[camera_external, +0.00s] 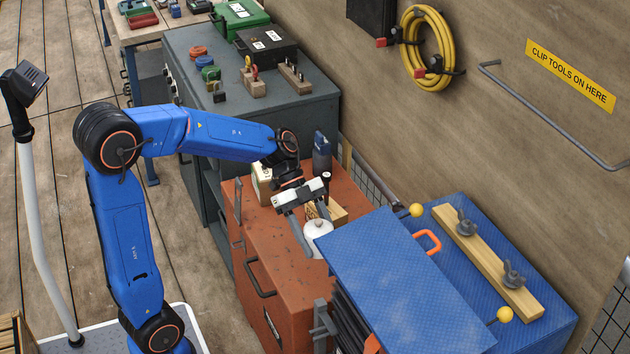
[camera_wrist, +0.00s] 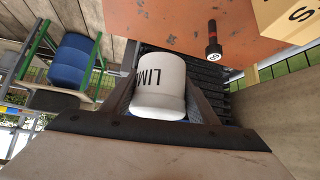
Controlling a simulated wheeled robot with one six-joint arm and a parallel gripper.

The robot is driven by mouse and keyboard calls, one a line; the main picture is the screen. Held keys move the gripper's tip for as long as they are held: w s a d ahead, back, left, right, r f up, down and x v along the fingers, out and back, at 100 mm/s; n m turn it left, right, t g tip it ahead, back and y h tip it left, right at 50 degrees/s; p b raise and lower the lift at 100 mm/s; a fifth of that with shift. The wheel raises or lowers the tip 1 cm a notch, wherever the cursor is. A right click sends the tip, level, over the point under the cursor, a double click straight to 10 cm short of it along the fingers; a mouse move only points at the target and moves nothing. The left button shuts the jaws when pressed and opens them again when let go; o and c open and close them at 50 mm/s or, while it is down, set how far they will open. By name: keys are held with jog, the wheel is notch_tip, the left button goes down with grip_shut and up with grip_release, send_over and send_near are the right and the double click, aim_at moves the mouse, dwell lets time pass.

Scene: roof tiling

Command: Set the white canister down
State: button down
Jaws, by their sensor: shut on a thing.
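The white canister (camera_external: 314,240) is between the fingers of my gripper (camera_external: 309,225), near the right side of the rust-red cabinet top (camera_external: 262,240). In the wrist view the white canister (camera_wrist: 160,88) shows dark letters, "LIM", with my gripper (camera_wrist: 163,85) shut on it, one finger on each side. A black ribbed surface (camera_wrist: 207,75) lies behind it there, and the rust-red top (camera_wrist: 165,25) is above it in the picture. I cannot tell whether its underside touches anything.
On the cabinet, a cream box (camera_external: 262,183), a dark blue bottle (camera_external: 322,155) and a wooden block (camera_external: 337,212) stand close to my gripper. A raised blue panel (camera_external: 400,285) is right beside the canister. The cabinet's front-left top looks clear.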

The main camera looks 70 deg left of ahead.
jog(key=shift+s+r+m+g, duration=0.1)
jog(key=shift+s+m+g, duration=0.2)
jog(key=shift+s, duration=0.4)
jog(key=shift+s+a+f, duration=0.1)
jog(key=shift+s+f, duration=0.1)
jog(key=shift+s, duration=0.15)
jog(key=shift+f, duration=4.8)
jog(key=shift+f, duration=0.1)
jog(key=c, duration=0.7)
grip_release()
